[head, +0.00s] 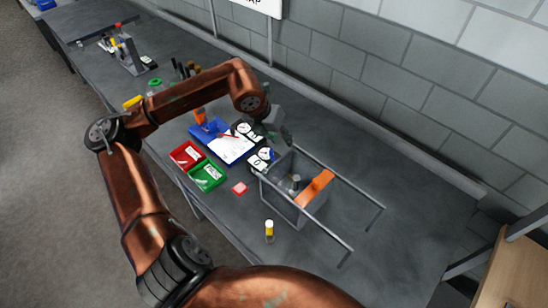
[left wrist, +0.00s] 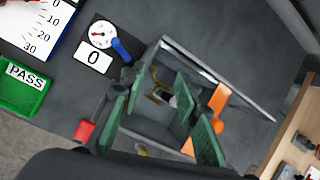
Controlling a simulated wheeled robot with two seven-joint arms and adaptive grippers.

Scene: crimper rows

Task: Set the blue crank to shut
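The blue crank (left wrist: 121,49) shows in the left wrist view as a short blue handle at the lower right of a white dial (left wrist: 102,34) with a red needle. Beside it is a white plate (left wrist: 94,57) marked 0. In the head view the blue crank (head: 272,155) is small, next to the left end of a grey bin. My left gripper (head: 285,137) hangs above the bench near the crank and bin. In the left wrist view its green fingers (left wrist: 158,115) are spread apart with nothing held, over the bin. My right gripper is not in view.
The grey bin (head: 284,203) has an orange part (head: 316,188) and metal rails. The bench right of the bin is clear.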

